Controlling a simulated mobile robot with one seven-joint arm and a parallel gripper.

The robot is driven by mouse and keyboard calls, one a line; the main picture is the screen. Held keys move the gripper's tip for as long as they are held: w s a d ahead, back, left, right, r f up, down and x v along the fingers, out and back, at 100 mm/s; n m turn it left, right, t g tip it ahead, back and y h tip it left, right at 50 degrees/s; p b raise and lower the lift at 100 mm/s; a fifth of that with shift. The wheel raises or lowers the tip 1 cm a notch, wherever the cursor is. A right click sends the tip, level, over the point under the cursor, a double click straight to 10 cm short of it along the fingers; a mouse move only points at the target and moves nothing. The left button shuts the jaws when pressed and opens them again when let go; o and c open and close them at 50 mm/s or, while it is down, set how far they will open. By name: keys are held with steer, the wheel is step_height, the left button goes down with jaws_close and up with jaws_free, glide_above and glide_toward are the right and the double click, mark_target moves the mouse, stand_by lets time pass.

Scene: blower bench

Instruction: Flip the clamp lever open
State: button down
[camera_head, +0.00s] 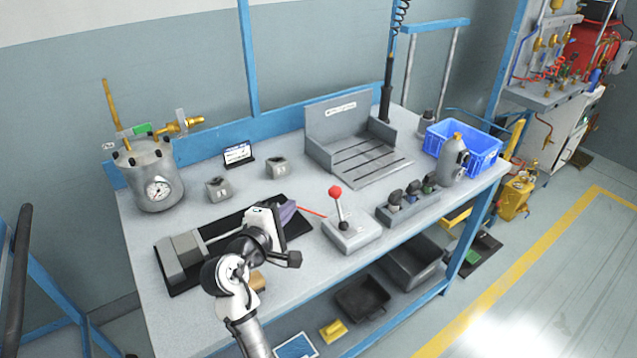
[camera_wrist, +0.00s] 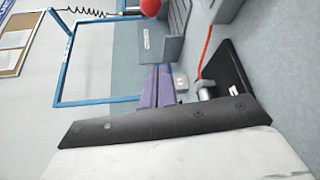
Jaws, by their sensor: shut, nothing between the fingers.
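A thin red lever (camera_head: 311,211) sticks out at the right end of the dark clamp base (camera_head: 212,222). In the wrist view the red lever (camera_wrist: 207,50) rises from a small metal cylinder on the black base (camera_wrist: 232,70). My gripper (camera_head: 290,211) is at that end of the base, its purplish fingers close to the lever. In the wrist view my gripper (camera_wrist: 158,72) is shut and empty, to the left of the lever. I cannot tell whether the fingers touch it. My wrist hides part of the clamp.
A red-knobbed joystick box (camera_head: 352,236) stands to the right of the clamp. A slotted grey fixture (camera_head: 352,125), a blue crate (camera_head: 478,138) and a pressure pot (camera_head: 155,190) stand around the bench (camera_head: 150,307). Small grey blocks (camera_head: 277,167) stand behind the clamp.

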mark_target(338, 204)
steer(key=shift+d, duration=0.15)
steer(key=w+d+p, duration=0.4)
steer(key=w+d, duration=0.2)
steer(key=d, duration=0.1)
steer(key=shift+w+f, duration=0.15)
steer(key=shift+f, duration=0.05)
stand_by(0.4)
stand_by(0.5)
steer(key=shift+b, duration=0.4)
